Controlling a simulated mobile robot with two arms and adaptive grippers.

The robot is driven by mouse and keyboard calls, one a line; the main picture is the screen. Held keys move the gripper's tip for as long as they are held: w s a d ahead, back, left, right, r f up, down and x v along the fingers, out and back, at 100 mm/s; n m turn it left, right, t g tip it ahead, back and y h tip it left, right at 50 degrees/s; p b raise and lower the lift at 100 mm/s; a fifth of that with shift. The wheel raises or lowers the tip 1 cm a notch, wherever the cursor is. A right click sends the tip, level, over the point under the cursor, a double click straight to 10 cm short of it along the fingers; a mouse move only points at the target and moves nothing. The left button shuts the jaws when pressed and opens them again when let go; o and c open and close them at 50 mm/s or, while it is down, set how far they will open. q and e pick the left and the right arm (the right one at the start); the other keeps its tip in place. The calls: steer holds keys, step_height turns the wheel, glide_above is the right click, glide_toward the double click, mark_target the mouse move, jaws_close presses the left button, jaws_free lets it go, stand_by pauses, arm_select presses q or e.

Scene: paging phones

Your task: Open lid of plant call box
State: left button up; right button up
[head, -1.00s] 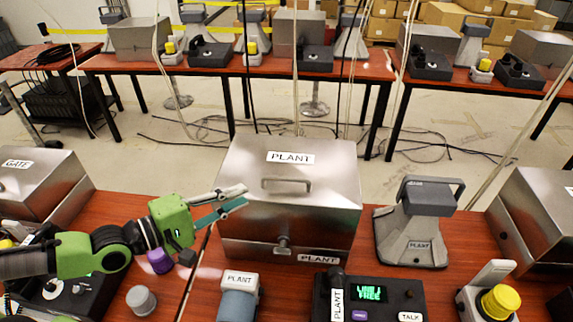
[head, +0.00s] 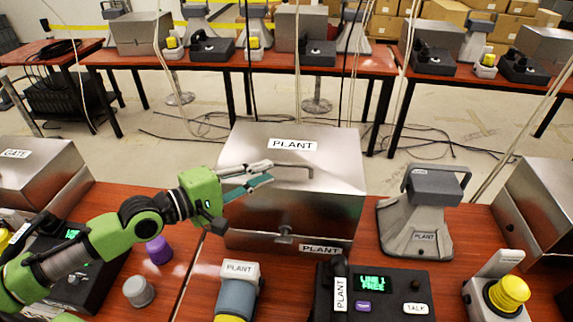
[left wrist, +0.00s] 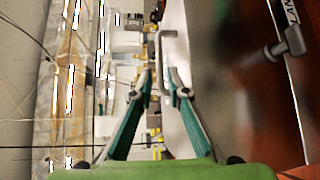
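The plant call box is a brushed metal box with a shut lid (head: 335,155) labelled PLANT, in the middle of the head view. Its bar handle (head: 304,167) is on top of the lid and is partly hidden by my fingers. A latch (head: 284,236) is on the front face. My left gripper (head: 270,173) is over the lid, with its fingertips at the left end of the handle. In the left wrist view its fingers (left wrist: 161,82) are apart, and the handle (left wrist: 161,48) shows just ahead between them. I cannot tell if they touch it. My right gripper is not in view.
A grey PLANT speaker (head: 415,215) stands right of the box. The GATE box (head: 35,180) is at left, another metal box (head: 545,205) at right.

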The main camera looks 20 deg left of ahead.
mark_target(287, 164)
arm_select(q)
steer(key=x, duration=0.7)
steer(key=shift+w+d+b, duration=0.1)
steer(key=shift+b, duration=0.2)
jaws_close()
